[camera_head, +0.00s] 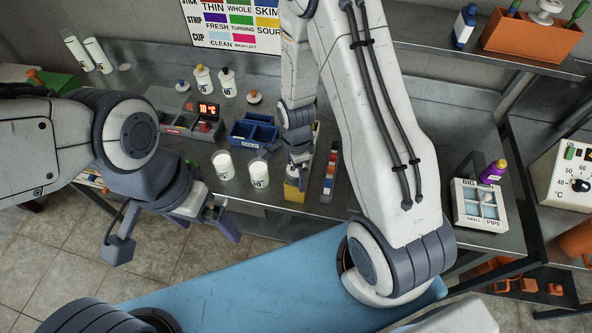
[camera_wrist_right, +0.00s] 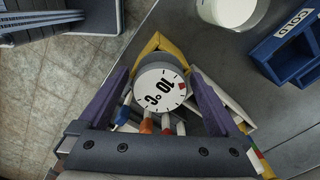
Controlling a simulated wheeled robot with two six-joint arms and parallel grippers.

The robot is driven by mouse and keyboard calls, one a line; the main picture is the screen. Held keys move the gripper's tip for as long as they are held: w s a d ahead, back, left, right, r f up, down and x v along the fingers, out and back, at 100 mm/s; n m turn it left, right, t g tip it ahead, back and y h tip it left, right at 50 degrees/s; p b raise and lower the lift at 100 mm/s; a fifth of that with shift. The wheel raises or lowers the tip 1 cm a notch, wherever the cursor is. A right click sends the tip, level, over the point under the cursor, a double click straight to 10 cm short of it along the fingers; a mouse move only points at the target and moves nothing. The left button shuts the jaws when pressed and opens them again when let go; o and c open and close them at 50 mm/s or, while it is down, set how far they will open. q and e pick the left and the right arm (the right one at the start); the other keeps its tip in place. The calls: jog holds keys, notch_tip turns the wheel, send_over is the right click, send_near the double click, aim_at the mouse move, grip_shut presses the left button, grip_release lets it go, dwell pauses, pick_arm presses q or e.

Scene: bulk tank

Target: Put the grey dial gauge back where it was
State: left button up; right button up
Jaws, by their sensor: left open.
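The grey dial gauge (camera_wrist_right: 160,88) shows in the right wrist view with its round white face, marked 10 °C, towards the camera. My right gripper (camera_wrist_right: 160,76) has its purple fingers on either side of the gauge, close against it. In the head view my right gripper (camera_head: 298,172) points down at a small yellow holder (camera_head: 294,193) at the counter's front edge; the gauge is mostly hidden there. The yellow holder (camera_wrist_right: 150,46) also shows around the gauge. Whether the gauge rests in it I cannot tell. My left gripper (camera_head: 222,216) is open and empty in front of the counter.
A blue COLD bin (camera_head: 253,132), two white cups (camera_head: 223,165) and a control box with a red display (camera_head: 208,110) stand left of my right gripper. A narrow coloured rack (camera_head: 330,172) is close on its right. A BIG/SMALL/PIPE box (camera_head: 478,207) stands further right.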

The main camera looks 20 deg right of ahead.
jog(key=shift+r, duration=0.45)
notch_tip(320, 180, up, 11)
jog(key=b, duration=0.2)
jog(key=shift+r, duration=0.2)
jog(key=shift+f, duration=0.1)
notch_tip(320, 180, down, 12)
jog(key=shift+s+p, duration=0.1)
jog(key=shift+p, duration=1)
jog(key=shift+r, duration=0.35)
jog(key=shift+r+b, duration=0.4)
jog(key=shift+r, duration=1.2)
